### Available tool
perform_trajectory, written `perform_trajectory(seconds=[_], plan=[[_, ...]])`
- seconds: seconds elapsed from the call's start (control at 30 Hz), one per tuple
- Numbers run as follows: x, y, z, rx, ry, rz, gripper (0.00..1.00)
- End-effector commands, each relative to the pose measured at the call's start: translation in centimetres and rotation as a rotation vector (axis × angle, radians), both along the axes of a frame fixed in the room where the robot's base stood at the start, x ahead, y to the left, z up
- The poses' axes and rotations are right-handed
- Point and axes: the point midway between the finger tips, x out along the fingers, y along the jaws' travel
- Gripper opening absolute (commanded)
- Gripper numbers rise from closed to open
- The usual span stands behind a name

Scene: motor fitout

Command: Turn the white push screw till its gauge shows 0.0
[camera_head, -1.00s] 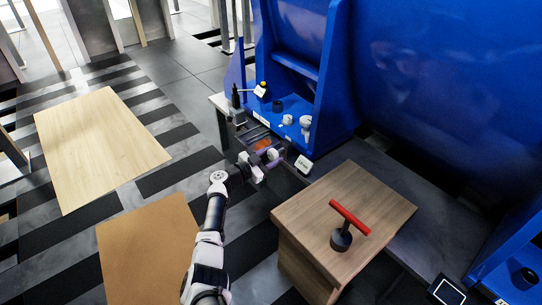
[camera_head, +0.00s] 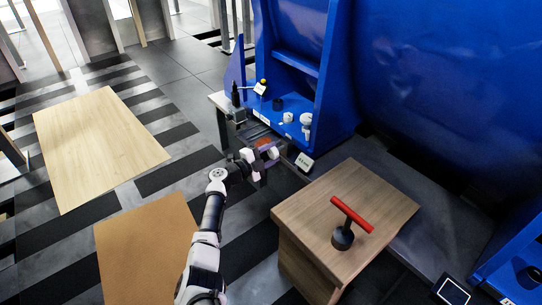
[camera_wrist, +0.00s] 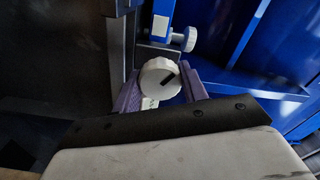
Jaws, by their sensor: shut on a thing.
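The white push screw (camera_wrist: 158,77) shows in the wrist view as a round white knob with a dark mark on its face. My gripper (camera_wrist: 161,84) has its two purple fingers on either side of the knob and is shut on it. In the head view, my gripper (camera_head: 265,155) is at the front edge of the dark fixture below the blue stand and hides most of the screw. A small white display (camera_head: 304,162) stands just right of my gripper; it looks like a gauge, but its figures are too small to read.
A second white knob (camera_wrist: 190,39) sits behind in the wrist view. White parts (camera_head: 305,120) stand on the blue stand (camera_head: 318,85). A wooden cabinet (camera_head: 315,215) with a red-handled tool (camera_head: 352,215) is at right. Open floor lies left of my arm.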

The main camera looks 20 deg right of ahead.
Motion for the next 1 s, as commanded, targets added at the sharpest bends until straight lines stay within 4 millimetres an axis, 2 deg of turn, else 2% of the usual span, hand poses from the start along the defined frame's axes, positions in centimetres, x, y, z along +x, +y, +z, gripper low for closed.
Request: perform_trajectory(seconds=[0.33,0.87,0.9,1.0], plan=[[0.07,0.09,-0.06,0.048,-0.132,0.003,0.20],[0.08,0.11,0.02,0.057,-0.156,0.003,0.20],[0.09,0.11,0.02,0.057,-0.156,0.003,0.44],[0.08,0.09,0.02,0.057,-0.156,0.003,0.57]])
